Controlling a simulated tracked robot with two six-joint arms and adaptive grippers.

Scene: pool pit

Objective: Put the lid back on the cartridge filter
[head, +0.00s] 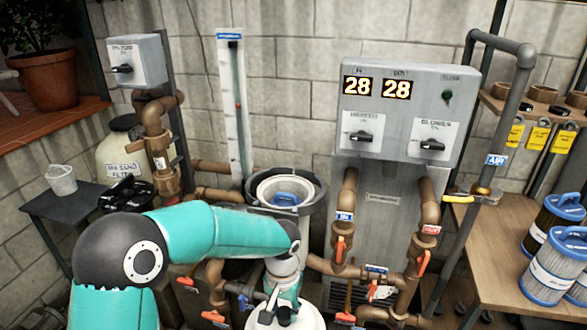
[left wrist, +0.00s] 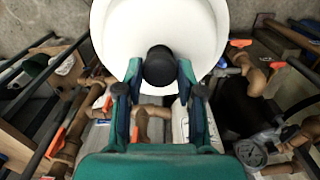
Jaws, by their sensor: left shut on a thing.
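The white round lid (head: 305,318) is at the bottom edge of the head view, partly cut off. In the left wrist view, the lid (left wrist: 125,35) fills the top middle, with its black knob (left wrist: 160,65) between my fingers. My left gripper (head: 284,308) is shut on that knob; it also shows in the left wrist view (left wrist: 160,88). The cartridge filter housing (head: 318,196) stands open behind my left arm, with a white ring and a blue-topped cartridge (head: 285,199) inside. The lid is apart from the housing, nearer to me. My right gripper is not in view.
Brown pipes with orange valve handles (head: 341,248) stand close to the right of the housing. A grey control box (head: 400,110) is behind them. Spare blue-topped cartridges (head: 550,275) stand on a wooden bench at right. A black side table (head: 62,207) is at left.

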